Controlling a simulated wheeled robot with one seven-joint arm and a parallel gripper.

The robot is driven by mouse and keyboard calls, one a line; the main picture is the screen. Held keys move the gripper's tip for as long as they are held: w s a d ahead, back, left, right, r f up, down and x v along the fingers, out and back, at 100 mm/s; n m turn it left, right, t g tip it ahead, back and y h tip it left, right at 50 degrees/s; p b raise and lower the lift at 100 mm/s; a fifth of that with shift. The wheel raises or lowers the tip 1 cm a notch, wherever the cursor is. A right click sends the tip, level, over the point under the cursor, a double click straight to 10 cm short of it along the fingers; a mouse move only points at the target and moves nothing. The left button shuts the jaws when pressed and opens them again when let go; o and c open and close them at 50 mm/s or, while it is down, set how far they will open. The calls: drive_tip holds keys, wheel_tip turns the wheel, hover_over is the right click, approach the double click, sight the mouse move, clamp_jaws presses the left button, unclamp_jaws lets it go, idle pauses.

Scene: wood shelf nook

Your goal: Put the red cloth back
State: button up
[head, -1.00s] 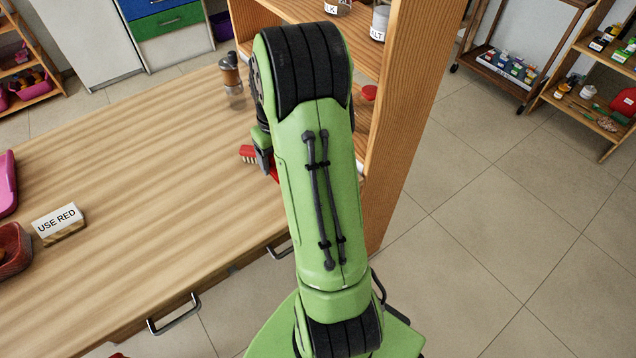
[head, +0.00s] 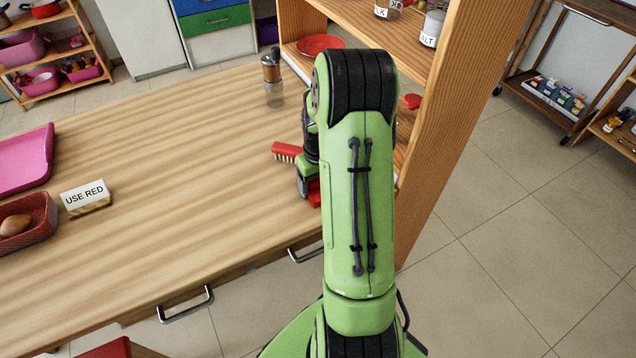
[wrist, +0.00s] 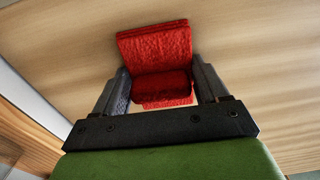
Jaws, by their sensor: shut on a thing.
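The red cloth (wrist: 155,55) is a folded, quilted piece between the two dark fingers of my gripper (wrist: 160,78) in the wrist view. My gripper is shut on it, and the pale wooden tabletop shows behind it. In the head view a small part of the cloth (head: 314,194) shows beside my gripper (head: 304,188), low over the right part of the table near the shelf. My arm hides the rest of it. I cannot tell whether the cloth touches the table.
A red brush (head: 284,151) and a pepper mill (head: 271,70) are near my gripper. A wooden shelf (head: 447,130) stands close on the right, with a red plate (head: 319,43) and jars. A "USE RED" sign (head: 86,197), red basket (head: 28,228) and pink tray (head: 25,160) are left. The middle table is clear.

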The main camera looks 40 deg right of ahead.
sight(318, 180)
drive_tip(key=o, duration=1.2)
drive_tip(key=shift+s+f, duration=0.15)
drive_tip(key=shift+f, duration=0.1)
drive_tip(key=shift+a, duration=0.15)
drive_tip(key=shift+a+f, duration=0.1)
wheel_tip(318, 180, up, 13)
drive_tip(key=p, duration=0.4)
drive_tip(key=s+a+r+n+t, duration=0.1)
drive_tip(key=s+a+r+t, duration=0.15)
drive_tip(key=a+r, duration=0.85)
drive_tip(key=s+a+r+n+t, duration=0.1)
drive_tip(key=s+a+n+t, duration=0.1)
drive_tip(key=s+a, duration=0.9)
drive_tip(key=shift+s+a+r+t, duration=0.3)
drive_tip(key=shift+s+r+t, duration=0.1)
drive_tip(key=shift+s, duration=0.45)
